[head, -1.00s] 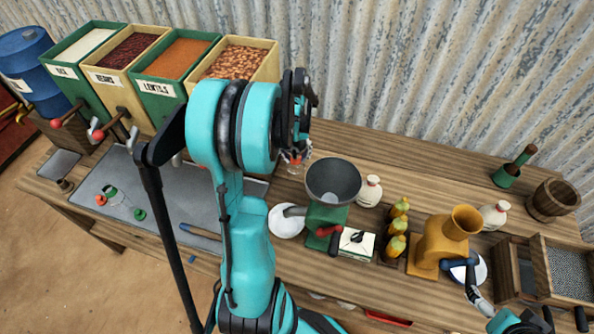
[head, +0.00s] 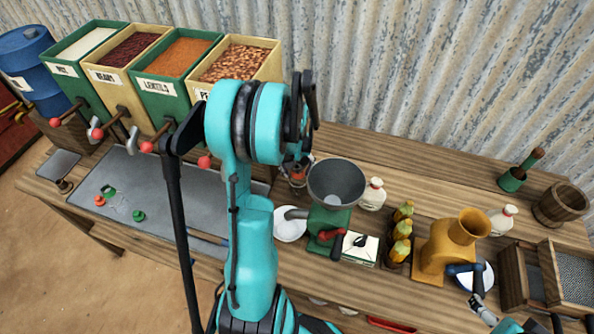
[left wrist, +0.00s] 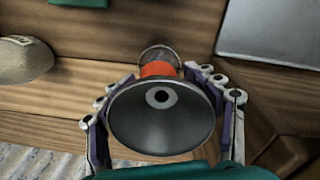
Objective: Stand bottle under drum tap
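The blue drum (head: 30,72) stands at the far left, its tap partly in view low at the picture's edge. In the left wrist view a dark grey funnel (left wrist: 162,125) fills the middle, seen from above, with an orange collar (left wrist: 158,70) and a clear round part behind it. This seems to be the bottle, mostly hidden by the funnel. My left gripper (left wrist: 160,78) is open, its fingers on either side of the collar; contact is unclear. In the head view a red and clear piece (head: 297,172) shows under this gripper. My right gripper is barely visible at the lower right.
Several grain bins (head: 170,72) with red-knobbed levers stand at the back left over a grey metal tray (head: 165,200). A green mill with a grey hopper (head: 336,182) stands right of my left gripper, close by. An ochre grinder (head: 445,245) stands further right.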

